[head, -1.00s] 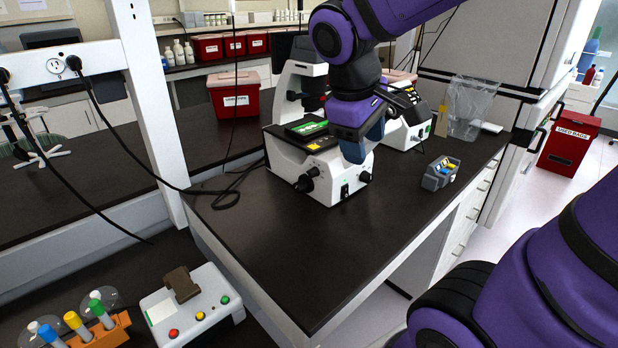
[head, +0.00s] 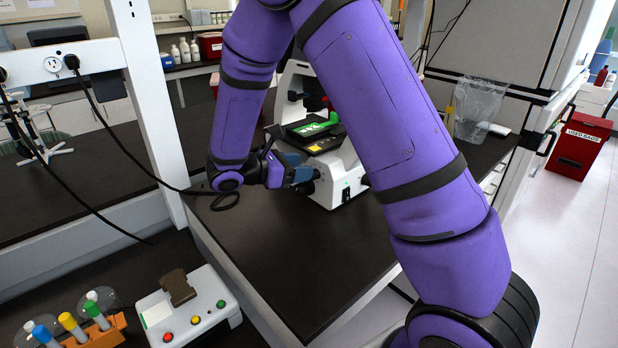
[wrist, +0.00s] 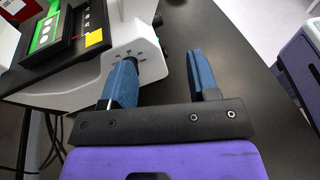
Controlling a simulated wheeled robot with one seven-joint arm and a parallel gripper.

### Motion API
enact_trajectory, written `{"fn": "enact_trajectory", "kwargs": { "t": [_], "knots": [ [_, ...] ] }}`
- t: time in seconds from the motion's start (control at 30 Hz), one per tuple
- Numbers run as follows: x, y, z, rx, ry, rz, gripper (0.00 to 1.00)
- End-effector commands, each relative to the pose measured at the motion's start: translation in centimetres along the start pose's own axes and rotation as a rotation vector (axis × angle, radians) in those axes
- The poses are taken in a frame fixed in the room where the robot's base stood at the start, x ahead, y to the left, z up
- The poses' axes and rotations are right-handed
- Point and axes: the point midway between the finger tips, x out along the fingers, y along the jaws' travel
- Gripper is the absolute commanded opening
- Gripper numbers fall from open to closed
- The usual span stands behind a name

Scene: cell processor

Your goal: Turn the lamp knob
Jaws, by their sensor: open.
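The microscope (head: 344,172) stands on the dark bench with a green-lit plate on its stage. My gripper (head: 302,176) is beside the left side of its base, close to a dark round control there. The microscope's white side (wrist: 112,55) is at the left, with a ring of dark dots. The left finger's tip overlaps this ring and largely hides a dark knob (wrist: 131,61) at its centre. I cannot tell whether the finger touches it.
The bench (head: 290,260) is clear in front of the microscope. A black cable lies behind my gripper at the left. A device with coloured buttons (head: 190,310) and a tube rack (head: 105,335) are at the lower left. My arm hides part of the bench's right side.

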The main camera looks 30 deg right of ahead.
Motion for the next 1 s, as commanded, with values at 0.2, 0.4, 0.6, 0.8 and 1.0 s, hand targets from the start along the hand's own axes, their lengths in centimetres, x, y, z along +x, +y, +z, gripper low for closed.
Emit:
{"fn": "enact_trajectory", "kwargs": {
  "t": [0.2,0.4,0.6,0.8,1.0],
  "knots": [
    [-1.0,2.8,-6.1,-0.176,-0.157,0.134,0.55],
    [-1.6,3.9,-9.1,-0.252,-0.230,0.201,0.55],
    [-0.8,4.3,-9.4,-0.265,-0.246,0.213,0.55],
    [2.2,5.0,-8.7,-0.265,-0.244,0.210,0.55],
    [5.5,5.8,-8.0,-0.264,-0.244,0.210,0.55]
  ]
}}
